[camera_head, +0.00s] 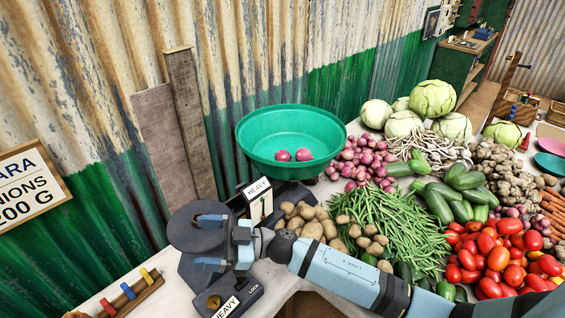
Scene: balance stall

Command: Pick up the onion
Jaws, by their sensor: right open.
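Two red-purple onions, one on the left (282,156) and one on the right (304,154), lie in a wide green bowl (290,125) at the centre. A heap of similar onions (358,160) lies on the table right of the bowl. My right gripper (203,241) is open, its two blue fingers apart with no onion between them. It is over the dark scale (190,277) at the front left, in front of and left of the bowl. My arm hides part of the scale. My left gripper is not in view.
Potatoes (313,229), green beans (395,222), tomatoes (505,258), cucumbers (440,207) and cabbages (433,98) crowd the table to the right. A HEAVY/LIGHT indicator (258,205) stands before the bowl. A wooden block with coloured weights (120,298) is at lower left.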

